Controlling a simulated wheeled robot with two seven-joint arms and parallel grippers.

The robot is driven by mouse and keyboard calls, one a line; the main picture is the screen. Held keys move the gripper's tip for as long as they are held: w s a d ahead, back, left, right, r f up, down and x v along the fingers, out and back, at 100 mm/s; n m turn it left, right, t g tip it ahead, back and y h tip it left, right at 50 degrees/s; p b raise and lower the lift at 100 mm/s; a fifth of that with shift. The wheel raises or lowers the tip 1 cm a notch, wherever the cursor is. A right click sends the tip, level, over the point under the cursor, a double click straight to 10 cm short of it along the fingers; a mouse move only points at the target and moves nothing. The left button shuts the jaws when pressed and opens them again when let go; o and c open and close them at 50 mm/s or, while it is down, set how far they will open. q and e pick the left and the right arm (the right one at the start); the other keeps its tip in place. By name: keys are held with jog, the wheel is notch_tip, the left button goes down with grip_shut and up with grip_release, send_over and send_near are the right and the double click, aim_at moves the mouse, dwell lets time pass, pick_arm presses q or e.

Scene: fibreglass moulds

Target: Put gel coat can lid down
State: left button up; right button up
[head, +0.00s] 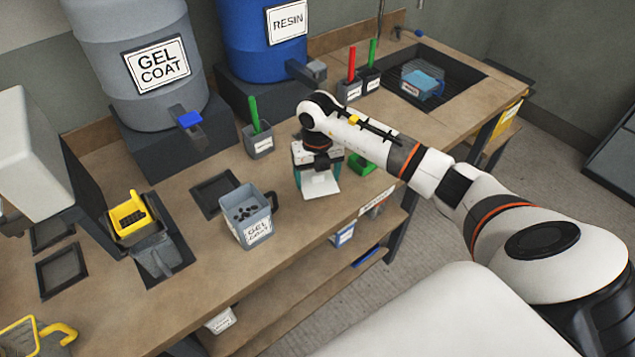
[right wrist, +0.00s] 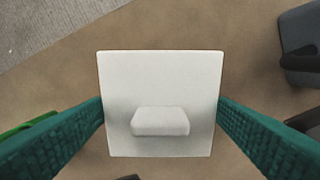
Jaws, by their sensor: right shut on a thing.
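The gel coat can lid (head: 321,187) is a white square plate, held over the bench to the right of the can. In the right wrist view the lid (right wrist: 160,80) shows a raised block-shaped grip. My right gripper (head: 317,172) has its teal fingers at the lid's two sides and is shut on it. The bench top shows behind the lid; I cannot tell whether the lid touches it. The gel coat can (head: 247,228) is a grey square mug with a black handle, open on top, with dark bits inside. My left gripper is not in view.
A green object (head: 362,164) lies close to the right of my gripper. A grey cup (head: 259,142) with a green handle stands behind. A dark square recess (head: 213,190) lies behind the can. The front bench edge (head: 370,212) is near.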

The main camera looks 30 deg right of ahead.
aim_at(318, 182)
notch_tip(318, 182, down, 3)
jog(key=shift+s+f+p, duration=0.1)
jog(key=shift+p, duration=0.3)
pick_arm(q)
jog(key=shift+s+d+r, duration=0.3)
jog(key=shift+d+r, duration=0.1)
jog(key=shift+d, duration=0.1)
pick_arm(e)
jog(key=shift+f, duration=0.2)
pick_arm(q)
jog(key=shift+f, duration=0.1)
pick_arm(e)
jog(key=shift+f, duration=0.1)
jog(key=o, duration=0.9)
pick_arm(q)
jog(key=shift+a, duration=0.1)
pick_arm(e)
jog(key=shift+o, duration=0.2)
jog(key=shift+r, duration=0.6)
pick_arm(q)
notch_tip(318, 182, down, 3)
jog(key=b, duration=0.3)
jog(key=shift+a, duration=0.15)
pick_arm(e)
notch_tip(318, 182, up, 11)
jog(key=shift+r, duration=0.1)
